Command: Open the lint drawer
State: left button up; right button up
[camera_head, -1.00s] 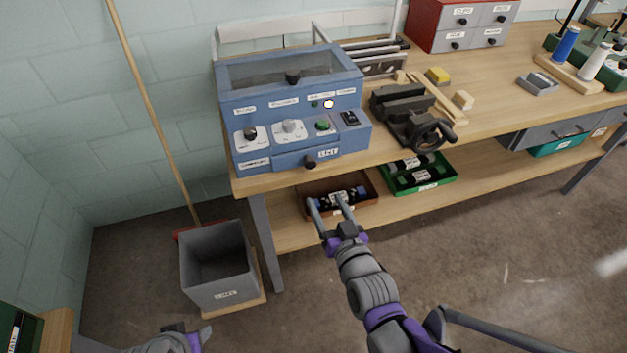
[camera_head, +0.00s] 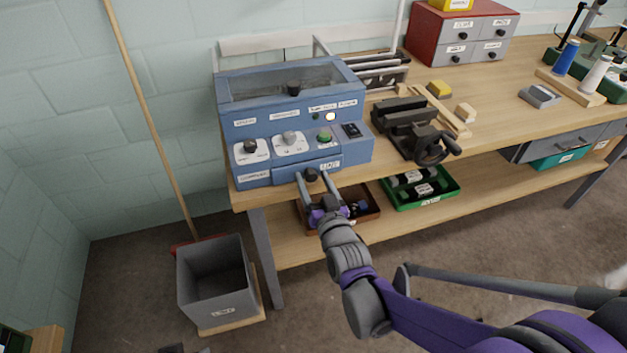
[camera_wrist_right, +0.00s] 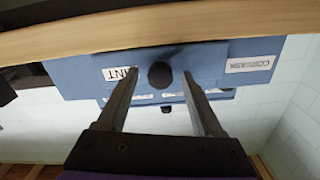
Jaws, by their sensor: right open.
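The lint drawer (camera_head: 288,174) is a blue panel low on the front of a blue machine (camera_head: 235,130), with a "LINT" label and a round black knob (camera_head: 310,174). The drawer looks shut. My right gripper (camera_head: 312,178) is open, its two fingers pointing at the knob. In the right wrist view, which looks upside down, the knob (camera_wrist_right: 160,75) shows between the fingertips (camera_wrist_right: 160,82) of my right gripper; no contact is clear. The drawer front (camera_wrist_right: 195,65) fills the space beyond. Only a dark bit of my left gripper (camera_head: 172,348) shows at the bottom edge.
The machine stands on a wooden workbench (camera_head: 480,125) beside a dark vise (camera_head: 410,125). Brown and green bins (camera_head: 440,195) sit on the shelf below. A grey lint bin (camera_head: 215,285) stands on the floor at left, by a broom (camera_head: 150,125).

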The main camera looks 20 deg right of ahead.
grip_shut()
dwell(0.3)
dwell(1.1)
